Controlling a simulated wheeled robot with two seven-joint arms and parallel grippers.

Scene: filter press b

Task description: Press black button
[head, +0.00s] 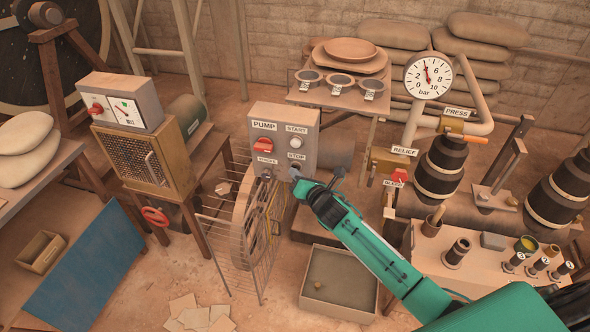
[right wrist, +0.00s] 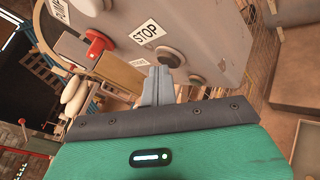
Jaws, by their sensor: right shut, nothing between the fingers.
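The grey control box (head: 276,146) carries the PUMP, START and STOP labels. The black button sits under the STOP label, largely hidden by my fingers in the head view; in the right wrist view it is the dark round button (right wrist: 170,56) just below the STOP label (right wrist: 147,32). My right gripper (head: 296,175) is shut and empty, its fingertips right at the button. In the right wrist view the shut fingers (right wrist: 158,76) overlap the button's lower left edge. I cannot tell whether they touch it. My left gripper is not in view.
A red pump knob (head: 262,145) and the pale START button (head: 296,143) are on the same box. A wire guard (head: 232,240) stands below it. The RELIEF stand and gauge (head: 428,75) are to the right. An open bin (head: 340,306) lies on the floor.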

